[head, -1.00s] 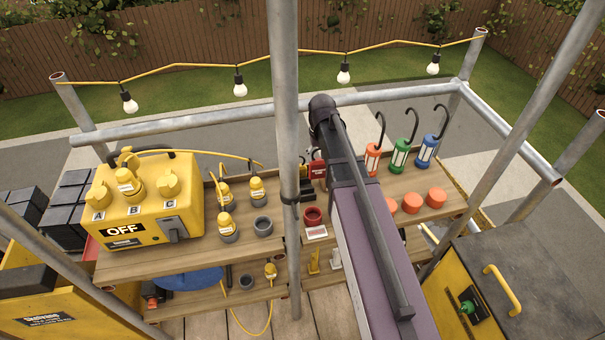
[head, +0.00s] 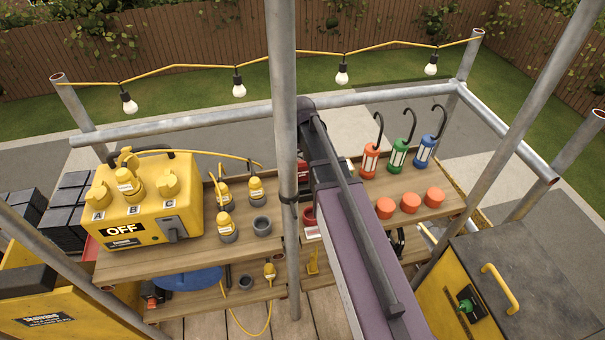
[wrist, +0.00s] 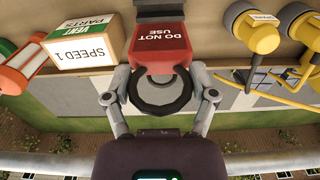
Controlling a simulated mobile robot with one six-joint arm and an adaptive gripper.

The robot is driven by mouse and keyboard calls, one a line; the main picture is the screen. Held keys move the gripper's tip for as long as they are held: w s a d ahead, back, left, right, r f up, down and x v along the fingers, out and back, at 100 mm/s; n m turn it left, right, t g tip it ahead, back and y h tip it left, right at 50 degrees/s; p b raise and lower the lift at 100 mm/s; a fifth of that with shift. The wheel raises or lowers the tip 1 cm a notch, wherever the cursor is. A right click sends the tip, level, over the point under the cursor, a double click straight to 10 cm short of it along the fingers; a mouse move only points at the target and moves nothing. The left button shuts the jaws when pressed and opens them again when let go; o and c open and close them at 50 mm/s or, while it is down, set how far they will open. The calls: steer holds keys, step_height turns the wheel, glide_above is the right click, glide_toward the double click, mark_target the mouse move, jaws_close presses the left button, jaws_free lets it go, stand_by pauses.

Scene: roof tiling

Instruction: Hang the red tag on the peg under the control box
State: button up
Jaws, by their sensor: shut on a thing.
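The red tag (wrist: 160,42), marked DO NOT USE, has a dark ring at one end and fills the middle of the wrist view. My gripper (wrist: 160,84) has one finger on each side of it and is shut on the tag near the ring. In the head view a small piece of the red tag (head: 303,168) shows between the post and my arm, and my gripper is hidden there. The yellow control box (head: 146,208), reading OFF with knobs A, B and C, stands on the left of the upper shelf. I cannot make out the peg under it.
A grey upright post (head: 284,130) stands between the control box and my arm. Lamps and orange caps (head: 410,202) are at right.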

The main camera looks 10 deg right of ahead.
mark_target(302, 180)
steer(key=shift+f, duration=0.15)
step_height(302, 180, down, 5)
steer(key=b, duration=0.5)
stand_by(0.6)
step_height(302, 180, down, 4)
steer(key=b, duration=0.4)
steer(key=shift+f+b, duration=0.2)
steer(key=shift+b, duration=0.15)
steer(key=shift+f, duration=0.15)
steer(key=o, duration=1)
steer(key=shift+o, duration=0.2)
step_height(302, 180, up, 14)
steer(key=p, duration=1.3)
steer(key=shift+d+f, duration=0.1)
steer(key=shift+d, duration=0.05)
